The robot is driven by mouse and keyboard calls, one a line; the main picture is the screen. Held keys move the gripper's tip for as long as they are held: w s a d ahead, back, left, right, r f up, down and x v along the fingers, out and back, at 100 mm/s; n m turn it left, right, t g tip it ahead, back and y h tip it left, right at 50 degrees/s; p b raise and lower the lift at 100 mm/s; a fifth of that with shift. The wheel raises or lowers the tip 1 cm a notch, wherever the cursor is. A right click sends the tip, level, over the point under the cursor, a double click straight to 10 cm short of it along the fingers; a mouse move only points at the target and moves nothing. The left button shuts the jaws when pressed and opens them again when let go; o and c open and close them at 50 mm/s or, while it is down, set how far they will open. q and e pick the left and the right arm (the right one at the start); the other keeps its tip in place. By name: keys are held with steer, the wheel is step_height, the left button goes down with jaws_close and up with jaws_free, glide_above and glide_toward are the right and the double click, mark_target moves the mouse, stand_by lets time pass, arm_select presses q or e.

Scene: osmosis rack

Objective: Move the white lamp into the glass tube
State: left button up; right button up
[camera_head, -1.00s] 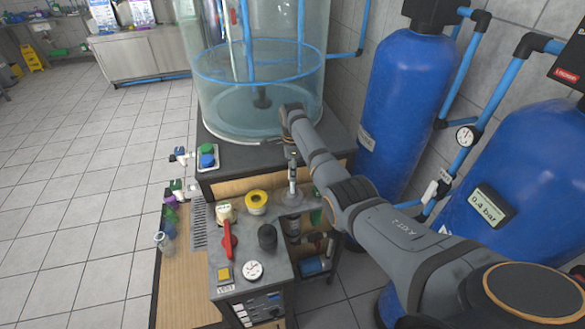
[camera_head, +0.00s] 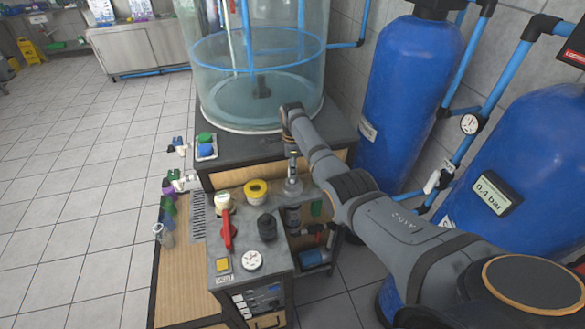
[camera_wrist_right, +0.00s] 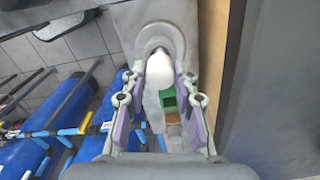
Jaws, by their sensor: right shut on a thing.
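My right gripper (camera_head: 292,172) points down over the rear right of the grey bench top. In the right wrist view it (camera_wrist_right: 160,82) is shut on the white lamp (camera_wrist_right: 160,68), whose rounded white end shows between the fingers. The lamp's far end is hidden. Beyond it lies a pale round ring or disc (camera_wrist_right: 158,32), which also shows below the gripper in the head view (camera_head: 294,188). I cannot tell whether the lamp touches it. A small clear glass vessel (camera_head: 163,237), possibly the glass tube, stands at the bench's left. My left gripper is out of view.
A yellow ring (camera_head: 256,192), a red-handled valve (camera_head: 228,230), a black knob (camera_head: 267,226) and a gauge (camera_head: 252,260) crowd the bench top. A large clear tank (camera_head: 262,98) stands behind. Blue cylinders (camera_head: 410,85) stand at the right. The tiled floor (camera_head: 85,210) at left is clear.

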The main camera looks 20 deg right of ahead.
steer(key=shift+f+b, duration=0.6)
steer(key=shift+f, duration=0.5)
steer(key=o, duration=0.9)
steer(key=shift+o, duration=0.3)
steer(key=o, duration=0.4)
steer(key=shift+c, duration=0.2)
step_height(320, 180, up, 8)
steer(key=p, duration=0.7)
steer(key=shift+r+p, duration=0.1)
steer(key=shift+p, duration=0.3)
